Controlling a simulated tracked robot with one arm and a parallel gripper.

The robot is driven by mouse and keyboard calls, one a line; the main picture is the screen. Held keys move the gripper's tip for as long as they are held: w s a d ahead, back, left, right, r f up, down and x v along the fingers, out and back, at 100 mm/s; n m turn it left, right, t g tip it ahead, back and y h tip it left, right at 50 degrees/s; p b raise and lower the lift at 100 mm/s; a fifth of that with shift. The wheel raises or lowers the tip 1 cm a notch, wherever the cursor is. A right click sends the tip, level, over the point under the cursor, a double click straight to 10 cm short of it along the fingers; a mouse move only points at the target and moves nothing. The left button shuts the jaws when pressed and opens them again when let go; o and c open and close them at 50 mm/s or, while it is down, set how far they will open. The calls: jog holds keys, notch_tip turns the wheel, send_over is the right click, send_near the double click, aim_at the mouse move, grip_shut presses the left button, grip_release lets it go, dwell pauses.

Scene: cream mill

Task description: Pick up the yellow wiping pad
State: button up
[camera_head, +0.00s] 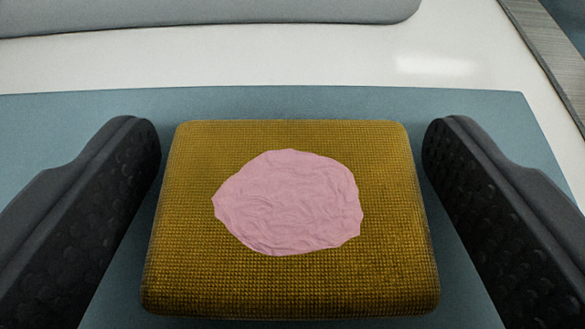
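The yellow wiping pad (370,270) lies flat on a blue-grey mat in the middle of the camera_head view. It is a mustard-yellow, roughly square pad with rounded corners and a woven texture. A crumpled pink patch (290,203) sits on its top face. My gripper (291,150) is open, with one dark, bumpy finger to the left of the pad and the other to the right. A narrow gap shows between each finger and the pad near the fingertips. The gripper holds nothing.
The blue-grey mat (300,101) extends beyond the pad and lies on a glossy white surface (250,60). A grey rounded object (200,14) is at the top left. A grey strip (548,50) runs along the white surface's edge at the top right.

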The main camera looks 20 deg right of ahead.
jog(key=c, duration=0.7)
jog(key=shift+c, duration=0.2)
jog(key=shift+r, duration=0.1)
